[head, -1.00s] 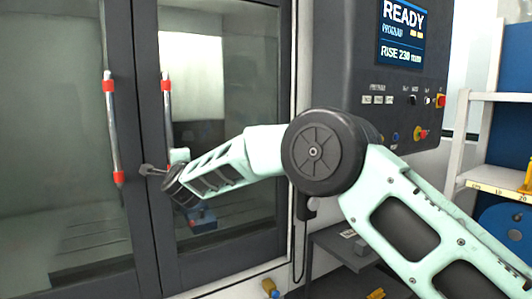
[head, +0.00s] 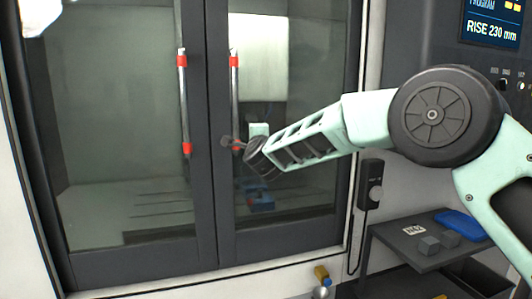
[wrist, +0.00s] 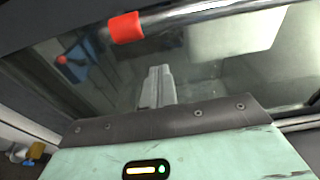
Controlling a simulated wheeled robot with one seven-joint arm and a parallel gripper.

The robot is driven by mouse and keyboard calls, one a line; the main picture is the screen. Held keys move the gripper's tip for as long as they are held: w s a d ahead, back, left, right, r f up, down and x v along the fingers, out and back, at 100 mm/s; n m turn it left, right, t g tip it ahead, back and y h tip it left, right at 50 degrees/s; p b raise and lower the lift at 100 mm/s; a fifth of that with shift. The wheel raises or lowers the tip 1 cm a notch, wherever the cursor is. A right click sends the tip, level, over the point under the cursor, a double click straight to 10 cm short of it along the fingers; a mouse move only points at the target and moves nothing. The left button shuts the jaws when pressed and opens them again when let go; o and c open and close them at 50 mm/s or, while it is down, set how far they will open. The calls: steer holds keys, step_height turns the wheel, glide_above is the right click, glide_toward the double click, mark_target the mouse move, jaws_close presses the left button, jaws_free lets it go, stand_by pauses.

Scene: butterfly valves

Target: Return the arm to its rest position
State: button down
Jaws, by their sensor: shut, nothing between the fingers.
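My arm reaches in from the right in the head view, pale green with a large black round joint. My gripper (head: 232,143) is at its far left end, small and dark, close in front of the right door's handle near its lower red end. I cannot tell whether it touches the handle. In the wrist view my gripper (wrist: 158,72) shows as grey fingers held together with nothing between them, pointing at the door glass. The gripper is shut and empty.
The machine's double doors (head: 215,215) are closed, with a left handle (head: 184,105) and a right handle (head: 234,105), both red-ended. A control panel (head: 490,45) is at upper right. A low shelf (head: 395,240) with grey blocks and a blue item stands below my arm.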

steer(key=s+f+n+g+y+b, duration=0.1)
steer(key=s+f+n+g, duration=0.35)
steer(key=s, duration=0.55)
steer(key=s+f+n+g+y+b, duration=0.1)
steer(key=s+f+n+g+y, duration=0.15)
steer(key=s+n, duration=0.55)
steer(key=s+f+n+g+y+b, duration=0.1)
steer(key=s+f+n+g, duration=0.3)
steer(key=s, duration=0.9)
steer(key=s+d+f+n+g+h, duration=0.3)
steer(key=s+d+f, duration=0.2)
steer(key=s+d, duration=0.4)
steer(key=s+d+f+n+g+h, duration=0.3)
steer(key=s+d+f, duration=0.3)
steer(key=s+d, duration=0.4)
steer(key=s+n+h, duration=0.1)
steer(key=s, duration=0.3)
steer(key=shift+s+d+g, duration=0.2)
steer(key=shift+s+g, duration=0.1)
steer(key=shift+g, duration=0.1)
